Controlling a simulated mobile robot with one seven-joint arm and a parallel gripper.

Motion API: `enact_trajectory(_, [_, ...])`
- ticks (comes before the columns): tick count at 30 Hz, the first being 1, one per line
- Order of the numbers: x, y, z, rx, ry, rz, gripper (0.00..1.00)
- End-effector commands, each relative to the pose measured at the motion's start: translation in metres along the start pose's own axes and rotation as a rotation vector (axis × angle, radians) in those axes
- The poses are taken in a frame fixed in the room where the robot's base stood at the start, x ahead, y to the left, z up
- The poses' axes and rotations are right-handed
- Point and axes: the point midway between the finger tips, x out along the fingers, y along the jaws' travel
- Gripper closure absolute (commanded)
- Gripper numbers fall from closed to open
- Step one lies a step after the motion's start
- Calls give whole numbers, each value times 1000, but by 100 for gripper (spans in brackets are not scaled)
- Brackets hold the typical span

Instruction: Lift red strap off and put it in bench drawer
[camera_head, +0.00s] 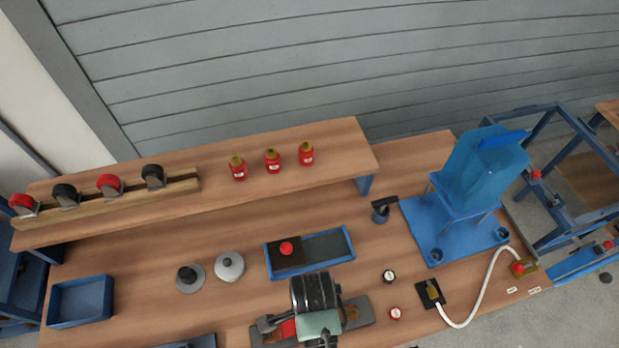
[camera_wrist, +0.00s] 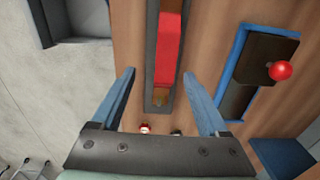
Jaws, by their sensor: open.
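The red strap (camera_wrist: 168,48) lies lengthwise along a narrow dark grey plate (camera_wrist: 154,103) in the wrist view, with a brownish piece at its near end. In the head view part of the red strap (camera_head: 284,330) shows beside my arm, which hides the rest. My gripper (camera_wrist: 159,73) is open and empty, its blue fingers on either side of the plate line; I cannot tell its height above the strap. A grey open drawer (camera_wrist: 62,38) juts out past the bench edge at upper left of the wrist view. Its edge seems to show at the bottom of the head view (camera_head: 196,342).
A blue-rimmed tray with a red button (camera_head: 287,248) lies behind the plate. Two round knobs (camera_head: 389,276) (camera_head: 395,313) stand at its right. Two round lidded pieces (camera_head: 229,266) (camera_head: 190,277) and a blue bin (camera_head: 80,301) stand left. Bare wood lies between.

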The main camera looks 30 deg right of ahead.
Motion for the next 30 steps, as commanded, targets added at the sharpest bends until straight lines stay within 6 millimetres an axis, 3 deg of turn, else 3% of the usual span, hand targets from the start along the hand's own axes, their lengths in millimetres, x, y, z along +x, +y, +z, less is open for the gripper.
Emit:
enact_trajectory(3, [15, -1, 0, -1, 0, 0, 22])
enact_trajectory(11, [28, -4, 0, -2, 0, -3, 22])
enact_trajectory(21, [67, -9, 1, -1, 0, -1, 22])
enact_trajectory(30, [74, -9, 1, -2, 0, -4, 22])
